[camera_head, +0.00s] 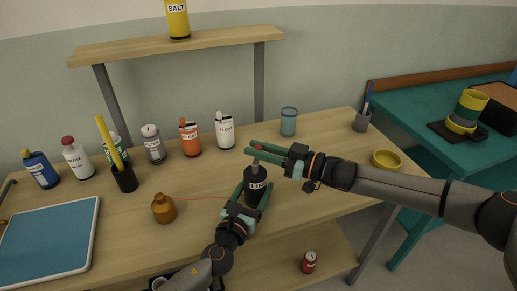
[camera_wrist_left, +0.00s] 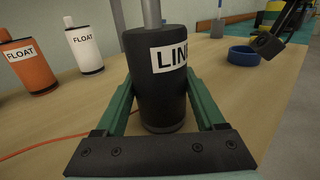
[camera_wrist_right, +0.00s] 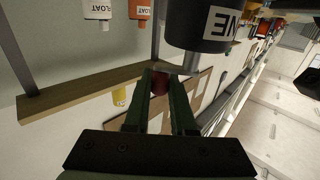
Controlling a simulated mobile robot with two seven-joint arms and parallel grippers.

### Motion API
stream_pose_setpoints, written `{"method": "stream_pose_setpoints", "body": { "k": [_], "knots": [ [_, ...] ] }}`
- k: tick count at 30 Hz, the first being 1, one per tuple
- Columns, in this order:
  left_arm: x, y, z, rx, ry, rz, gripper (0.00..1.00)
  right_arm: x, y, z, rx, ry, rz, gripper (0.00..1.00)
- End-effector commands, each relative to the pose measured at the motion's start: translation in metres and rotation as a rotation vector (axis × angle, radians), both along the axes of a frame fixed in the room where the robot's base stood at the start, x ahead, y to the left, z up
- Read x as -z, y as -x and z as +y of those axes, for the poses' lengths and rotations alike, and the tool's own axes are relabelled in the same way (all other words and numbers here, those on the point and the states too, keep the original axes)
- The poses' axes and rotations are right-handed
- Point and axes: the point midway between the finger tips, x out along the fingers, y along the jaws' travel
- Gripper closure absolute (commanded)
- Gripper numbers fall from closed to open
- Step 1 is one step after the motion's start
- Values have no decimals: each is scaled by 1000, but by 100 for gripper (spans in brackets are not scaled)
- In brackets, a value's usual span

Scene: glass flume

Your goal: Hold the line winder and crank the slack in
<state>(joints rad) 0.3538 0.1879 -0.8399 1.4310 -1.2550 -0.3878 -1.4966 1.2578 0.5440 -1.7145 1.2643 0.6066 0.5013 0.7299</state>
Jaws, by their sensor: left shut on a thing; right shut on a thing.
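The line winder (camera_head: 255,189) is a dark upright cylinder with a white LINE label, standing on the wooden bench. It fills the middle of the left wrist view (camera_wrist_left: 155,90). My left gripper (camera_head: 252,193) is shut around its body, one finger on each side. A grey shaft rises from its top to the crank. My right gripper (camera_head: 264,157) is shut on the red crank knob (camera_wrist_right: 160,84), above the winder. A thin orange line (camera_head: 200,197) runs from the winder to a brown bottle-shaped object (camera_head: 163,208) on the left.
White (camera_head: 225,131) and orange (camera_head: 190,138) FLOAT containers stand behind. A blue glass (camera_head: 288,122) and a yellow dish (camera_head: 386,160) are to the right. A black holder (camera_head: 124,178) and a blue tray (camera_head: 48,246) are to the left. A red can (camera_head: 309,262) stands on the lower shelf.

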Motion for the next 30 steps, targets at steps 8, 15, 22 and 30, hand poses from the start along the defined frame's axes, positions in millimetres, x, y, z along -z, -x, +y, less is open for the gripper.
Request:
{"method": "stream_pose_setpoints", "body": {
  "k": [8, 15, 22, 30],
  "knots": [
    [-1, 0, -1, 2, 2, -1, 93, 2, 2, 0, 61, -8, 5, 100],
    [-1, 1, -2, 5, 2, -2, 93, 2, 5, 1, 163, -11, 6, 100],
    [-1, 1, -2, 6, 1, -3, 92, -1, 9, 3, 274, -11, 2, 100],
    [-1, 1, -3, 7, -1, -3, 92, -3, 10, 0, 395, -12, -2, 100]
  ]
}}
